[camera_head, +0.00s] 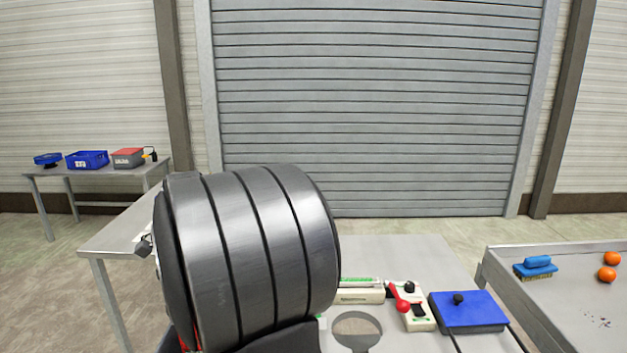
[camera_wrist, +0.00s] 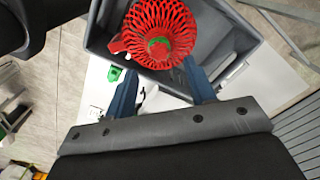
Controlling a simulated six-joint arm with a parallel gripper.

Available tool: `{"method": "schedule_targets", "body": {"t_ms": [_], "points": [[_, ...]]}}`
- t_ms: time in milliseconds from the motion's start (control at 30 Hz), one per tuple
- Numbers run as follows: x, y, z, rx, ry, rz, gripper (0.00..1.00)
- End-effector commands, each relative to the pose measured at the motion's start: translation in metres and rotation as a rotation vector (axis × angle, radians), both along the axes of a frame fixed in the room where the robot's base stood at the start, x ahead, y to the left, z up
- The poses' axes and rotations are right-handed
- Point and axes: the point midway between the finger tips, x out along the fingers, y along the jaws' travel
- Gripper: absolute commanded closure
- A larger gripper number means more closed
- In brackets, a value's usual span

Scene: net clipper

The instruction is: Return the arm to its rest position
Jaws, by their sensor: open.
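In the wrist view, my gripper (camera_wrist: 160,68) shows two blue fingers spread apart, with nothing held between them. Just beyond the fingertips, a red net (camera_wrist: 178,22) with a green piece (camera_wrist: 159,46) at its middle sits in a dark grey crate (camera_wrist: 225,22). Whether the fingers touch the net or are only in front of it, I cannot tell. In the head view the gripper, net and crate do not show. A large dark ribbed part of my arm fills the left middle there and hides much of the table.
The grey work table (camera_head: 405,258) bears a device with a red lever (camera_head: 399,299) and a blue-topped box (camera_head: 468,309). At right, another table (camera_head: 540,295) holds a blue brush (camera_head: 537,264) and oranges (camera_head: 607,273). A back table (camera_head: 105,172) carries bins (camera_head: 88,160).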

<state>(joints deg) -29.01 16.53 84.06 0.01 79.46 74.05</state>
Motion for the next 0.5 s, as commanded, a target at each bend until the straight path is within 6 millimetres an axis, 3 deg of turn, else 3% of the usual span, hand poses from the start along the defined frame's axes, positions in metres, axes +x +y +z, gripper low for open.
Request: {"method": "schedule_targets", "body": {"t_ms": [267, 300, 500], "points": [[-0.001, 0.000, -0.055, -0.001, 0.001, 0.000, 0.50], [0.001, 0.000, -0.040, 0.003, -0.006, 0.000, 0.50], [0.001, 0.000, 0.001, 0.003, -0.006, 0.000, 0.50]]}}
